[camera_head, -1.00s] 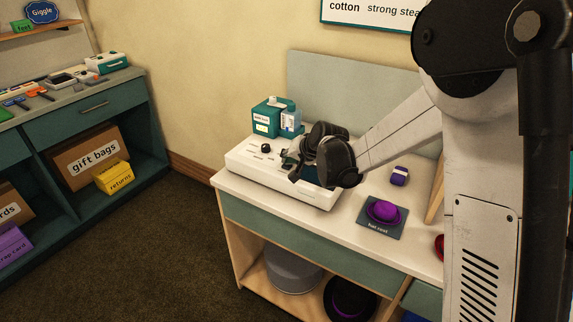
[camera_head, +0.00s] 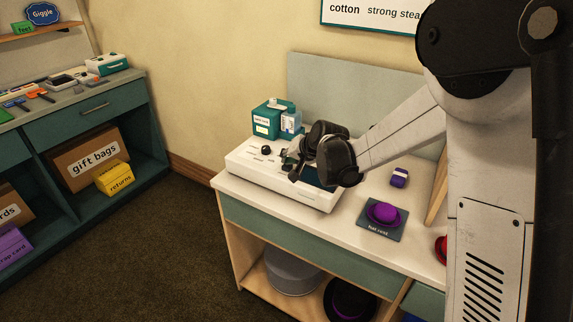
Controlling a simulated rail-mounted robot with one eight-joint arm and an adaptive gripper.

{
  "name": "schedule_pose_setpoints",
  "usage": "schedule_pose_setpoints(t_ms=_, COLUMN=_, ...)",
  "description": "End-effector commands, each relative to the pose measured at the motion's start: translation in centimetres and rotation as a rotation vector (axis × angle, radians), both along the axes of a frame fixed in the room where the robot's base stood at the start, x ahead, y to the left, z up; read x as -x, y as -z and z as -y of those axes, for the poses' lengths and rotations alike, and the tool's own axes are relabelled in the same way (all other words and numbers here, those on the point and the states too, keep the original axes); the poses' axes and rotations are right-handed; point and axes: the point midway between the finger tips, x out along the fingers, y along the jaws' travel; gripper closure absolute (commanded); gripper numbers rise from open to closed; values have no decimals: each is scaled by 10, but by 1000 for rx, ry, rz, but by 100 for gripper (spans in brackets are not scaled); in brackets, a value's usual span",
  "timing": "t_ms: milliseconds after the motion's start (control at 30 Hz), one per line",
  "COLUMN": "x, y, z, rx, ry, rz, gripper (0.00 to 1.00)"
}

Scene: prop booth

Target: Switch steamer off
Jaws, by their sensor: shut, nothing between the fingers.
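The steamer (camera_head: 248,163) is a white, flat-topped unit on the left end of the white-topped counter. A black knob (camera_head: 266,150) stands on its top, left of my gripper. My gripper (camera_head: 293,172) is low over the middle of the steamer, shut and empty. The gripper and wrist hide much of the steamer's right half, so I cannot tell whether the fingertips touch it. A dark part of the steamer shows just right of the fingers.
A purple hat (camera_head: 384,212) sits on a dark mat (camera_head: 373,232) to the right. A small purple-and-white item (camera_head: 399,177) lies behind it. A grey panel (camera_head: 340,87) backs the counter.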

Motion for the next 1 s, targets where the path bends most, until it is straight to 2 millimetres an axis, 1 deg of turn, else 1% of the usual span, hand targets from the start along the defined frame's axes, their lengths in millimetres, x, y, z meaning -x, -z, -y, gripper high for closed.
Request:
schedule_pose_setpoints(t_ms=633, x=0, y=-55, z=0, rx=0, ry=0, rz=0, gripper=100)
schedule_pose_setpoints(t_ms=733, x=0, y=-59, z=0, rx=0, ry=0, rz=0, gripper=100)
schedule_pose_setpoints(t_ms=1000, x=0, y=-58, z=0, rx=0, ry=0, rz=0, gripper=100)
